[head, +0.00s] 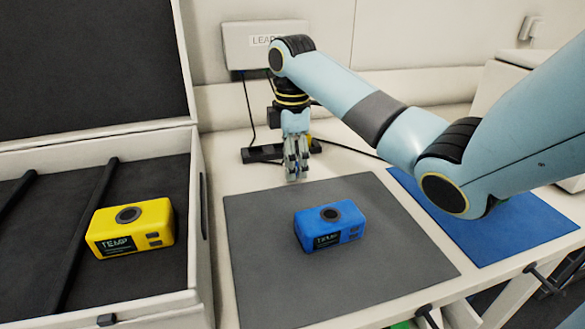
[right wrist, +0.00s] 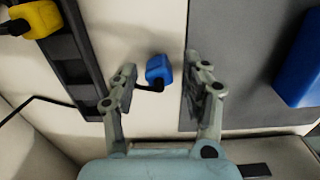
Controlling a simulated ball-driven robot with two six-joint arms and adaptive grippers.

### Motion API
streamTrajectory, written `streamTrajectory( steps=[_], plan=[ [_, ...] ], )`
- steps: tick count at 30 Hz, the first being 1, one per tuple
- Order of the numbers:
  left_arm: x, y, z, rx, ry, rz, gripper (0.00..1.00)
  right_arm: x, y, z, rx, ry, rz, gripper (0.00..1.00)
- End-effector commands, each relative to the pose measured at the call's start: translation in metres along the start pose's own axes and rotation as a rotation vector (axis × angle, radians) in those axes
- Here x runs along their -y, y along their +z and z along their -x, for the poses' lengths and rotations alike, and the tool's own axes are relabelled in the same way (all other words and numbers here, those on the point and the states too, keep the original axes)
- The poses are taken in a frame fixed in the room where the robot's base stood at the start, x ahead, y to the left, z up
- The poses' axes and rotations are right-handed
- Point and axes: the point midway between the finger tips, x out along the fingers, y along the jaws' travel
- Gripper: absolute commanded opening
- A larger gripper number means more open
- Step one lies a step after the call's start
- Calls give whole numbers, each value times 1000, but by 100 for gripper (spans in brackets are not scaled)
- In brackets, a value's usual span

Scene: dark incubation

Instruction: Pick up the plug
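In the right wrist view a small blue plug (right wrist: 158,67) with a short dark cable lies on the pale worktop, between the power strip and the grey mat. My right gripper (right wrist: 160,68) is open, its two fingers apart on either side of the plug; I cannot tell whether either touches it. In the head view my right gripper (head: 296,168) points down just behind the grey mat, and the blue plug is hidden there. A yellow plug (right wrist: 38,18) sits on the black power strip (right wrist: 72,50). My left gripper is not in view.
A blue TEMP device (head: 328,228) rests on the grey mat (head: 265,270). A yellow TEMP device (head: 130,228) lies in the open case (head: 205,250) at left. A blue mat (head: 510,235) is at right. A wall box (head: 250,45) with cables hangs behind.

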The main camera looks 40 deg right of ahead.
Motion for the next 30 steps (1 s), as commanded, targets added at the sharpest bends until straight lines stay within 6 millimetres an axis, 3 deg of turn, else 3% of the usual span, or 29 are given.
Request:
streamTrajectory(
  steps=[2,9,20,27,30],
  plan=[
    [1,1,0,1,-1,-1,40,0,0,0,0,0,0,34],
    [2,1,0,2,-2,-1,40,0,0,0,0,0,0,3],
    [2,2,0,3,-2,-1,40,-1,0,8,0,2,0,2],
    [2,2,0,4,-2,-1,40,-2,0,44,-1,6,-1,2],
    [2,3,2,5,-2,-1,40,15,20,55,7,4,0,2]
  ],
)
